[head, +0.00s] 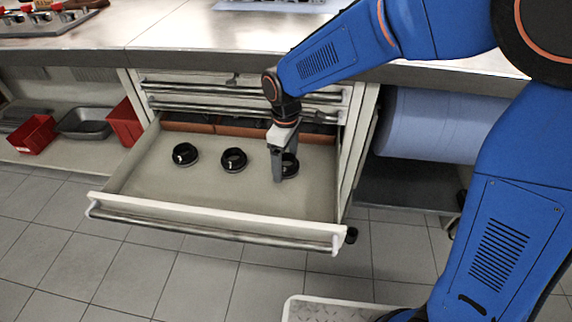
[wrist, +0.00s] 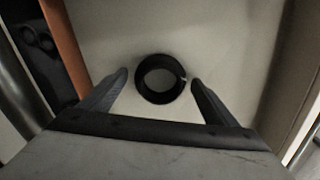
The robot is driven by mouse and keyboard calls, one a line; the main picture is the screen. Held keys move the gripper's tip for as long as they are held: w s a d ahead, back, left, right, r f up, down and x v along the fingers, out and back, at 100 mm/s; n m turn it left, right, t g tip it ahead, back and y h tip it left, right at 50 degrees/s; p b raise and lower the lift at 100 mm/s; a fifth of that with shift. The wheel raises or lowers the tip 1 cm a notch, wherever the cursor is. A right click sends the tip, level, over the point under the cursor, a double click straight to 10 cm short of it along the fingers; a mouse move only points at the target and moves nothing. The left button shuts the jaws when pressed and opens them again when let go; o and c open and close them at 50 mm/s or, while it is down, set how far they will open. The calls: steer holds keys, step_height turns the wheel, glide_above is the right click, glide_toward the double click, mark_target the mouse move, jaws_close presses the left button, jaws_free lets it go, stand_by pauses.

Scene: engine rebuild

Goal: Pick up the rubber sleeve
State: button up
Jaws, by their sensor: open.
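Three black rings lie in a row on the floor of an open drawer. They look alike, and I take them for rubber sleeves. The right one, a rubber sleeve (head: 290,168), is partly hidden behind my gripper (head: 280,178) in the head view. In the wrist view that rubber sleeve (wrist: 160,79) lies flat just ahead of and between the two fingertips of my gripper (wrist: 159,80). The fingers are open, one on each side, with a gap to the ring. The middle ring (head: 233,160) and the left ring (head: 185,154) lie apart to the left.
The drawer (head: 130,199) has a raised front wall and handle, with brown dividers (head: 189,127) at its back. The worktop (head: 190,45) overhangs behind it. Red bins (head: 30,136) and a grey tray (head: 84,123) sit on a low shelf at left. A blue roll (head: 440,125) is at right.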

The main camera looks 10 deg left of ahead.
steer(key=c, duration=1.2)
steer(key=shift+o, duration=0.2)
steer(key=shift+o, duration=0.2)
steer(key=shift+r, duration=0.15)
